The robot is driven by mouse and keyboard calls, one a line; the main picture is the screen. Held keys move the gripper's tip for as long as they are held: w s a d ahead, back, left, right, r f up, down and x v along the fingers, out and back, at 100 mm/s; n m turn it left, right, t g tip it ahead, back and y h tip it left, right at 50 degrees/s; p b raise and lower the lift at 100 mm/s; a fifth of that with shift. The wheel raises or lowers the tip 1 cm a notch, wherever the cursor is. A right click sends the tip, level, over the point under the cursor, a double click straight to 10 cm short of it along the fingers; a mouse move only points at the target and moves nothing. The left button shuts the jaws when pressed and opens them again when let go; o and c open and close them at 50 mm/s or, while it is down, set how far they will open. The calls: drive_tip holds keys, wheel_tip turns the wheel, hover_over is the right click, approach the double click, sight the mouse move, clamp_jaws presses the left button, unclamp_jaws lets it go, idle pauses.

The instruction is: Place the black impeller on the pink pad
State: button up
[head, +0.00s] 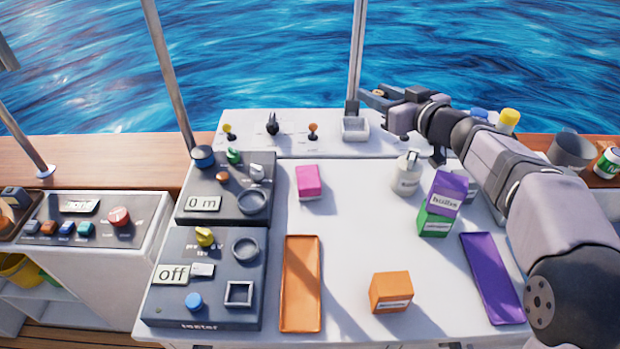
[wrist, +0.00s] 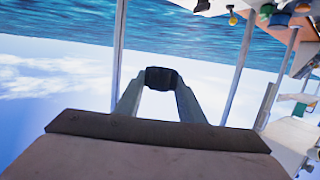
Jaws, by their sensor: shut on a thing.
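My gripper (head: 373,96) is raised above the back of the white console, near its rear edge, against the water. In the wrist view its two fingers close on a small dark block-like thing (wrist: 161,78). I cannot tell from its shape whether it is the black impeller. In the head view it is hardly visible. A small black upright piece (head: 272,124) stands on the raised back shelf, between a yellow-topped and an orange-topped piece. The only pink thing I see is a pink block (head: 308,182) on the white top; I see no flat pink pad.
An orange tray (head: 301,285) and purple tray (head: 497,278) lie on the white top. An orange box (head: 391,291), stacked purple box (head: 447,192) and green box (head: 434,223), and a pale bottle (head: 406,173) stand there.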

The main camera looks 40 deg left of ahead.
drive_tip(key=s+a+n+g, duration=0.2)
drive_tip(key=s+a+g, duration=0.1)
drive_tip(key=s+a, duration=0.8)
hover_over(308, 176)
wheel_tip(308, 176, down, 10)
drive_tip(key=shift+y, duration=0.4)
drive_tip(key=shift+f+b, duration=0.4)
drive_tip(key=shift+f, duration=3)
drive_tip(key=shift+f, duration=0.15)
drive_tip(key=shift+f, duration=1.75)
drive_tip(key=shift+f, duration=0.15)
drive_tip(key=o, duration=1)
drive_tip(key=shift+o, duration=0.2)
